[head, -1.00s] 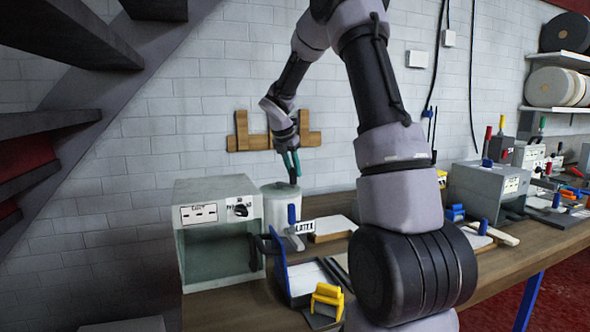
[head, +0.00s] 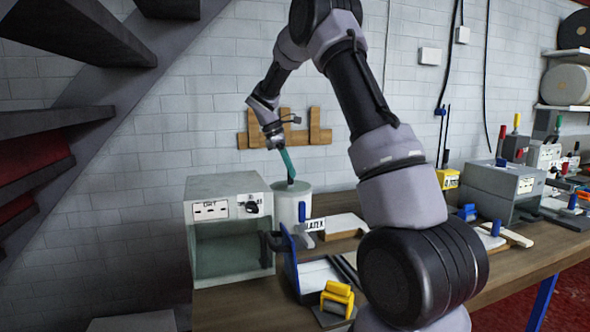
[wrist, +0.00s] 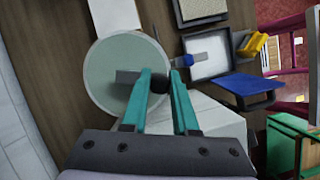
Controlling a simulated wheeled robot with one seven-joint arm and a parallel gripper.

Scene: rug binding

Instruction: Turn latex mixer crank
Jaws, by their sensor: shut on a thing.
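The latex mixer (head: 293,207) is a pale upright cylinder on the bench, in the middle of the head view. A white sign (head: 313,225) lettered LATEX stands in front of it. In the wrist view the mixer's round greenish top (wrist: 104,88) shows from above, with a short grey crank arm (wrist: 127,76) on it. A dark crank knob (wrist: 158,83) sits between the teal fingers. My gripper (head: 290,178) reaches down over the mixer top from the left, and is shut on the knob. It also shows in the wrist view (wrist: 160,76).
A grey box machine (head: 227,230) with a dial stands close left of the mixer. A blue-sided tray (head: 318,273) and a yellow clip-like piece (head: 337,298) lie in front. A wooden wall rack (head: 318,127) is behind. A second grey machine (head: 497,190) stands farther right.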

